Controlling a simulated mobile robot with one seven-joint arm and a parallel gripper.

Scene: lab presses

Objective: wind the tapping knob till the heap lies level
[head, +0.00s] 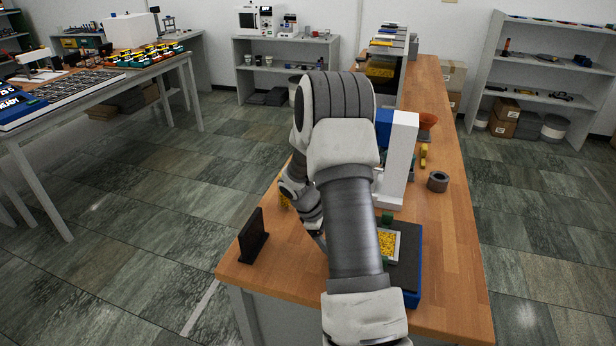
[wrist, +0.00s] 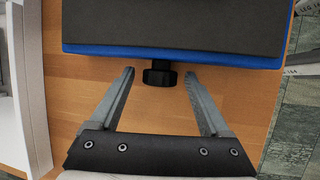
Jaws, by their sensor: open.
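A blue-sided device with a dark top (head: 408,272) stands at the near end of the wooden bench. On it is a pale frame (head: 398,247) holding a heap of yellow grains (head: 386,243); my arm hides part of it. In the wrist view the dark top (wrist: 175,27) fills the upper middle, and a black knob (wrist: 159,77) sticks out from its blue edge. My gripper (wrist: 159,74) is open, with one finger on each side of the knob and a clear gap on both sides. In the head view my arm hides the knob and the fingers.
A black upright bracket (head: 254,236) stands on the bench's left edge. A white and blue press (head: 400,160) stands behind the device. A grey ring (head: 437,181) and an orange bowl (head: 427,121) are to its right. Bare wood (head: 455,250) lies right of the device.

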